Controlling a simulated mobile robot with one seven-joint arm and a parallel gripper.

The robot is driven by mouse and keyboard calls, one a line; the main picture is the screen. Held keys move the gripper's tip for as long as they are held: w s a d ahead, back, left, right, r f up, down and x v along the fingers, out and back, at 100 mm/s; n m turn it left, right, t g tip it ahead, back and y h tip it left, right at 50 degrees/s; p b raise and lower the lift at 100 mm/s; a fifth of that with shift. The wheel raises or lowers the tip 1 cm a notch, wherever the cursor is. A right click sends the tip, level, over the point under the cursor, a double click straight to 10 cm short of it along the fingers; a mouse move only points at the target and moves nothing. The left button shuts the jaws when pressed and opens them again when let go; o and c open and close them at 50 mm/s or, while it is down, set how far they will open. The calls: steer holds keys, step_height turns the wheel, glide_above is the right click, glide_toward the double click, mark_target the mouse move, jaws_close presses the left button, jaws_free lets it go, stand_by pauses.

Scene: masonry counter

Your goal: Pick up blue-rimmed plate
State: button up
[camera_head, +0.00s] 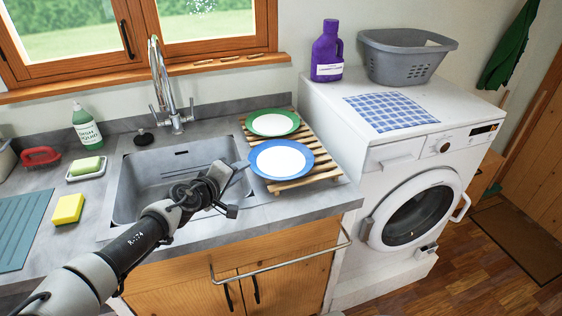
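The blue-rimmed plate (281,160) has a white centre and lies on the front part of a slatted wooden rack (333,172), right of the sink. A green-rimmed plate (273,123) lies behind it on the same rack. My gripper (240,166) is at the left edge of the blue-rimmed plate, over the right side of the sink. Its fingers are small and dark here, and I cannot tell whether they are apart or touching the rim.
The sink (150,190) with a tall tap (163,85) is left of the rack. A sponge (68,209), soap dish and dish-soap bottle (86,127) stand further left. The washing machine (400,150) rises right of the rack, carrying a detergent bottle (327,52) and basket (404,60).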

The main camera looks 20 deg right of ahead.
steer(key=shift+x, duration=3.15)
steer(key=shift+w+a, duration=0.15)
steer(key=shift+a, duration=0.05)
jaws_close()
